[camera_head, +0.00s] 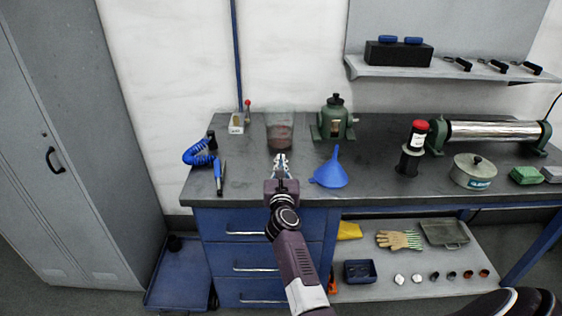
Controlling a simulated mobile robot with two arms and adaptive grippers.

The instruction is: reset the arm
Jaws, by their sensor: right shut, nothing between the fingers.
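My right gripper (281,162) is at the end of the arm that comes up from the bottom middle. It is shut and empty, just over the front part of the dark workbench (385,188). A clear beaker with reddish-brown contents (280,132) stands just beyond the fingertips. My left gripper is not in view.
A green device (335,120) and a black device with a red top (413,148) stand right of the beaker. A silver roller (493,131), a round tin (474,171) and a green block (526,175) are further right. A grey cabinet (75,140) stands far left.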

